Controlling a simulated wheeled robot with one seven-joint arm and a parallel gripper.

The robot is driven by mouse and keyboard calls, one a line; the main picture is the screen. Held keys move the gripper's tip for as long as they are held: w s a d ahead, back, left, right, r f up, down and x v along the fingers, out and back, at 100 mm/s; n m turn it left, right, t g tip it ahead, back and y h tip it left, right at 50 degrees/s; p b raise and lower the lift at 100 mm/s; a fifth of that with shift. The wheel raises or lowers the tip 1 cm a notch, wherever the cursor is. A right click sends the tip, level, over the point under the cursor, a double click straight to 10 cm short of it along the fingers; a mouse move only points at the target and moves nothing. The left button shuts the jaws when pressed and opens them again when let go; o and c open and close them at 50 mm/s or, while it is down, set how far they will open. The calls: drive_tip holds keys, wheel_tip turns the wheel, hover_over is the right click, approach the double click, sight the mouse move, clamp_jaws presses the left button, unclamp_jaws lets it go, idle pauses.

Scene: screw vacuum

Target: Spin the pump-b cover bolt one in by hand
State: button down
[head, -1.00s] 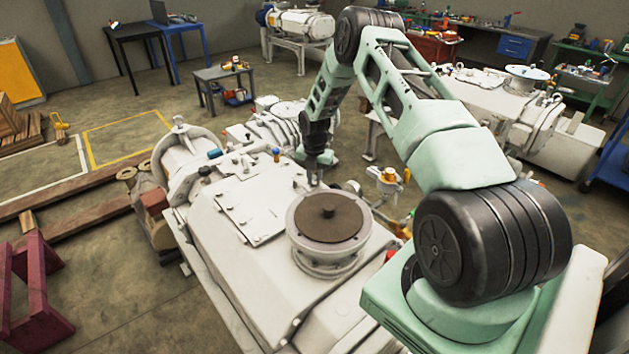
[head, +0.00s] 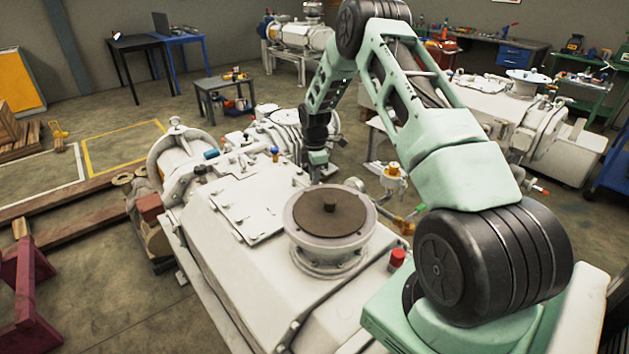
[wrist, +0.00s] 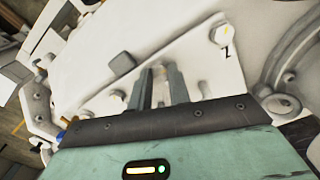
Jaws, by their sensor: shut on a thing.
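My gripper (wrist: 158,74) is shut on a small light-coloured bolt (wrist: 160,86), which shows between its two grey fingers in the wrist view. The fingers point at a pale cover plate (wrist: 195,62) on the white pump housing. Another bolt head (wrist: 222,35) sits at the plate's upper right corner, beside a dark mark. In the head view my gripper (head: 318,178) is low over the pump (head: 225,265), just behind the round flange (head: 305,240) with the brown disc. The bolt and fingertips are too small to make out there, and the bolt's lower end is hidden.
The brown disc's knob (head: 329,202) stands up close in front of my gripper. A flat plate (head: 240,208) with bolts lies to its left. A yellow-topped fitting (head: 393,172) and a red cap (head: 397,258) stand to the right.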

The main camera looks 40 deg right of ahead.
drive_tip(key=m+b, duration=0.1)
drive_tip(key=m, duration=0.3)
drive_tip(key=shift+m+b, duration=0.3)
drive_tip(key=shift+b, duration=0.05)
drive_tip(key=m+b, duration=0.1)
drive_tip(key=m, duration=0.3)
drive_tip(key=shift+m, duration=0.3)
drive_tip(key=m+b, duration=0.1)
drive_tip(key=m, duration=0.3)
drive_tip(key=shift+m, duration=0.3)
drive_tip(key=m+b, duration=0.1)
drive_tip(key=m, duration=1.1)
drive_tip(key=shift+r+m, duration=0.1)
drive_tip(key=shift+m, duration=0.2)
drive_tip(key=m, duration=0.4)
drive_tip(key=shift+p, duration=0.4)
drive_tip(key=shift+m, duration=2)
